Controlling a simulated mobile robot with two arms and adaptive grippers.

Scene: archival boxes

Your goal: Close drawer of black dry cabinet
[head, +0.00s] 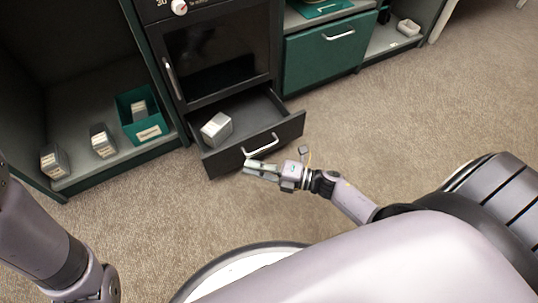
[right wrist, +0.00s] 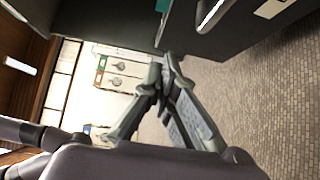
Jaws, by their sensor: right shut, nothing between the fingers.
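The black dry cabinet (head: 220,62) stands at the top middle of the head view, its upper door shut. Its bottom drawer (head: 285,131) is pulled out, with a silver bar handle on the front. A grey box (head: 216,129) lies inside the drawer. My right gripper (head: 247,168) is shut and empty, just in front of the drawer front and below the handle (head: 262,147); whether it touches is unclear. In the right wrist view, the fingers (right wrist: 160,75) meet at the tips near a dark panel. My left arm shows at the left edge, but its gripper is out of view.
A shelf (head: 120,158) on the left holds several small boxes and a green bin (head: 142,113). A green drawer (head: 324,52) with a silver handle sits right of the cabinet. The carpet (head: 400,120) in front is clear.

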